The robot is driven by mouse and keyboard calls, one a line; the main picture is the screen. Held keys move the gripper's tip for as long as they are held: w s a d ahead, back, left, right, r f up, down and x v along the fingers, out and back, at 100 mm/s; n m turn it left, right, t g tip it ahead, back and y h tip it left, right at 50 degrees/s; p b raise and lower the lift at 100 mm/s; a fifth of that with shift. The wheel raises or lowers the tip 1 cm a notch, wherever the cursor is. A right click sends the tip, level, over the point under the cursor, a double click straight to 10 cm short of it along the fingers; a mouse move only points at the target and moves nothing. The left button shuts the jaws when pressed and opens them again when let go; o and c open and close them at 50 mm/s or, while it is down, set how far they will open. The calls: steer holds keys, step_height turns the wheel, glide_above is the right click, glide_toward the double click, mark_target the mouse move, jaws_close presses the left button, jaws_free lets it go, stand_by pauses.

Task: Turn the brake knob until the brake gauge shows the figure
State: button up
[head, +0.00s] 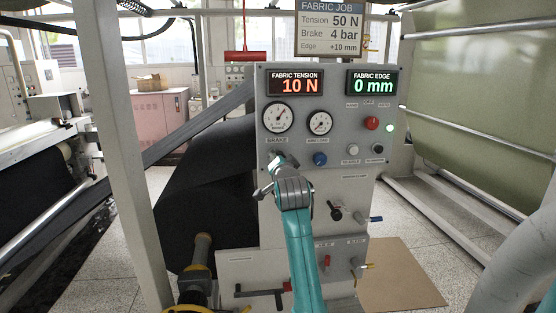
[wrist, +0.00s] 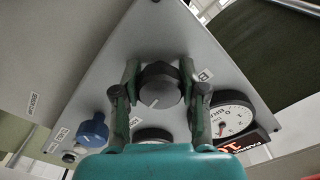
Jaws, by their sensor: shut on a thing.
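The brake knob (wrist: 160,88) is dark and round with a pale pointer line. It sits between the two fingers of my gripper (wrist: 160,92) in the wrist view, and the fingers are shut on its sides. In the head view my gripper (head: 276,160) covers most of the knob, just below the BRAKE label. The brake gauge (head: 277,117) is a white dial above that label; its needle reading is too small to tell. The gauge also shows at right in the wrist view (wrist: 233,118). The job sign (head: 330,28) reads Brake 4 bar.
The grey panel (head: 345,215) also carries a second dial (head: 319,122), a blue knob (head: 320,158), a red button (head: 372,123), and displays reading 10 N (head: 296,83) and 0 mm (head: 372,83). Levers sit lower down. A black fabric roll (head: 205,190) stands left of the panel.

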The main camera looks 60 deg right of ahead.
stand_by(0.4)
steer(key=o, duration=1.2)
steer(key=shift+c, duration=0.2)
steer(key=v, duration=1.2)
